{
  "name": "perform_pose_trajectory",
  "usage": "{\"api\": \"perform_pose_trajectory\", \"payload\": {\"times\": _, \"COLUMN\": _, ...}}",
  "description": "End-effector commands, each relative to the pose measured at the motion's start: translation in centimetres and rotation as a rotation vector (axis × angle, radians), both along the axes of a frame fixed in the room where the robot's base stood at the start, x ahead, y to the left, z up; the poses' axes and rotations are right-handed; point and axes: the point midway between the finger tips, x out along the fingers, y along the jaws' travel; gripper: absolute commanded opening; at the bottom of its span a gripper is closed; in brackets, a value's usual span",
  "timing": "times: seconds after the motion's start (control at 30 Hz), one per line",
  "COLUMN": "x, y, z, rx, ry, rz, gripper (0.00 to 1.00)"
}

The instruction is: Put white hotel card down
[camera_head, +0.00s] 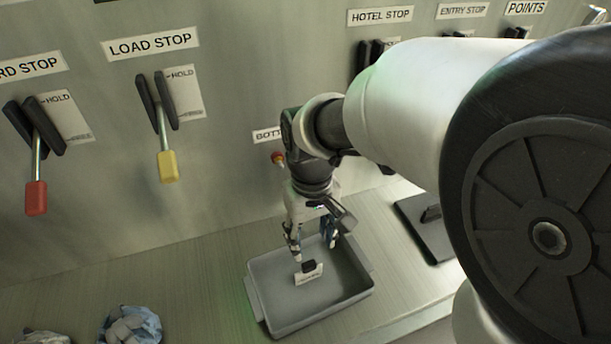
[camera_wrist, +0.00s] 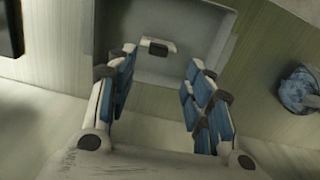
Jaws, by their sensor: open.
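The white hotel card (camera_head: 309,276), a small white tag with a dark grip piece on its top, is in the grey tray (camera_head: 345,277). It also shows in the wrist view (camera_wrist: 158,51), near the top centre, beyond my fingertips. Its lettering is too small to read. My gripper (camera_head: 315,252) is over the tray with its fingers apart. In the wrist view my gripper (camera_wrist: 160,70) has blue-padded fingers on both sides with a clear gap between them and nothing held. The card appears apart from the fingers.
A grey panel carries a LOAD STOP label (camera_head: 150,45), a yellow-tipped lever (camera_head: 168,166) and a red-tipped lever (camera_head: 36,197). Crumpled bluish cloth (camera_head: 131,325) lies on the counter left of the tray. A dark flat block (camera_head: 428,232) is at right.

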Motion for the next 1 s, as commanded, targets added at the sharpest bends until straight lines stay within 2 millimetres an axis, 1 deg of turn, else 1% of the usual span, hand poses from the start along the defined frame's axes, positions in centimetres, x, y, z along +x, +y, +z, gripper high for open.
{"api": "perform_pose_trajectory", "payload": {"times": 0.13, "x": -0.3, "y": -0.5, "z": 1.5, "rx": 0.005, "ry": -0.018, "rz": -0.014, "gripper": 0.47}}
{"api": "perform_pose_trajectory", "payload": {"times": 0.17, "x": -0.5, "y": -0.9, "z": 2.0, "rx": 0.008, "ry": -0.028, "rz": -0.023, "gripper": 0.47}}
{"api": "perform_pose_trajectory", "payload": {"times": 0.27, "x": -1.9, "y": -2.6, "z": 4.1, "rx": 0.022, "ry": -0.083, "rz": -0.069, "gripper": 0.47}}
{"api": "perform_pose_trajectory", "payload": {"times": 0.37, "x": -4.1, "y": -4.9, "z": 6.5, "rx": 0.040, "ry": -0.160, "rz": -0.134, "gripper": 0.47}}
{"api": "perform_pose_trajectory", "payload": {"times": 0.4, "x": -5.2, "y": -5.8, "z": 7.3, "rx": 0.045, "ry": -0.192, "rz": -0.163, "gripper": 0.47}}
{"api": "perform_pose_trajectory", "payload": {"times": 0.5, "x": -7.8, "y": -7.8, "z": 8.8, "rx": 0.058, "ry": -0.269, "rz": -0.230, "gripper": 0.47}}
{"api": "perform_pose_trajectory", "payload": {"times": 0.6, "x": -10.1, "y": -9.1, "z": 9.4, "rx": 0.066, "ry": -0.335, "rz": -0.285, "gripper": 0.47}}
{"api": "perform_pose_trajectory", "payload": {"times": 0.73, "x": -12.1, "y": -10.2, "z": 9.7, "rx": 0.070, "ry": -0.395, "rz": -0.334, "gripper": 0.47}}
{"api": "perform_pose_trajectory", "payload": {"times": 0.83, "x": -12.8, "y": -10.5, "z": 9.7, "rx": 0.072, "ry": -0.417, "rz": -0.353, "gripper": 0.47}}
{"api": "perform_pose_trajectory", "payload": {"times": 1.0, "x": -13.1, "y": -10.7, "z": 9.7, "rx": 0.072, "ry": -0.425, "rz": -0.360, "gripper": 0.47}}
